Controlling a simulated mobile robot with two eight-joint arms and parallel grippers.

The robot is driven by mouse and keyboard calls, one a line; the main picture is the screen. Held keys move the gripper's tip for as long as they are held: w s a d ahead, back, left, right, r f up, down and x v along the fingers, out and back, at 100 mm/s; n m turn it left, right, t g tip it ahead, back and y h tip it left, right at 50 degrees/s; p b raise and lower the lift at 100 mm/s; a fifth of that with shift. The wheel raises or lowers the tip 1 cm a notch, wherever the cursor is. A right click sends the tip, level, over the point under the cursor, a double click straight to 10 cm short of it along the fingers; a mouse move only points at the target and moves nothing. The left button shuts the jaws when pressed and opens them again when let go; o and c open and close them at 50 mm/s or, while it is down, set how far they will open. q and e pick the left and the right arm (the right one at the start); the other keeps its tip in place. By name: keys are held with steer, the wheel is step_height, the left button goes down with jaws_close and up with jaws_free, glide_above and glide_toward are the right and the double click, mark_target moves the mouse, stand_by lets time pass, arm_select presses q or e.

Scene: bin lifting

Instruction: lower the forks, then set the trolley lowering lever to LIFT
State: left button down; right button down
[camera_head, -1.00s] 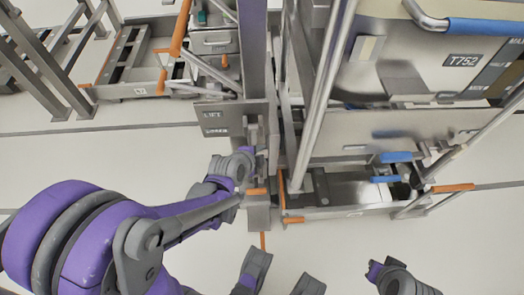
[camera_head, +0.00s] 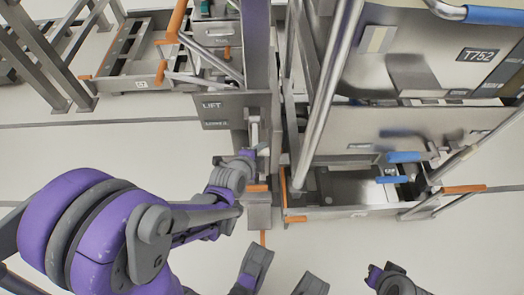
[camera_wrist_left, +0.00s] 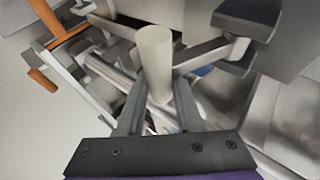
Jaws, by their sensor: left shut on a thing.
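A steel column carries a grey plate (camera_head: 235,122) marked LIFT, with a fainter word below, likely LOWER. A thin grey lever part (camera_head: 254,130) stands beside the plate. My left gripper (camera_head: 252,158) is at the column just below the plate. In the left wrist view its two fingers are shut on a pale cylindrical handle (camera_wrist_left: 155,70), probably the lowering lever. The handle's lower end is hidden between the fingers. The forks cannot be made out clearly. Part of my right arm, probably its gripper (camera_head: 393,282), shows at the bottom edge; its fingers are unclear.
A steel bin (camera_head: 425,60) labelled T752, with blue handles, stands to the right of the column. A lower steel frame (camera_head: 340,212) with orange handles is beneath it. Another frame (camera_head: 150,85) with orange handles stands at the upper left. The pale floor between is clear.

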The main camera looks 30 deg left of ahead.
arm_select(q)
steer(key=shift+f, duration=0.1)
steer(key=c, duration=0.6)
jaws_free()
steer(key=p+v, duration=0.4)
steer(key=v, duration=0.6)
steer(key=shift+s+r, duration=0.25)
steer(key=shift+s, duration=0.05)
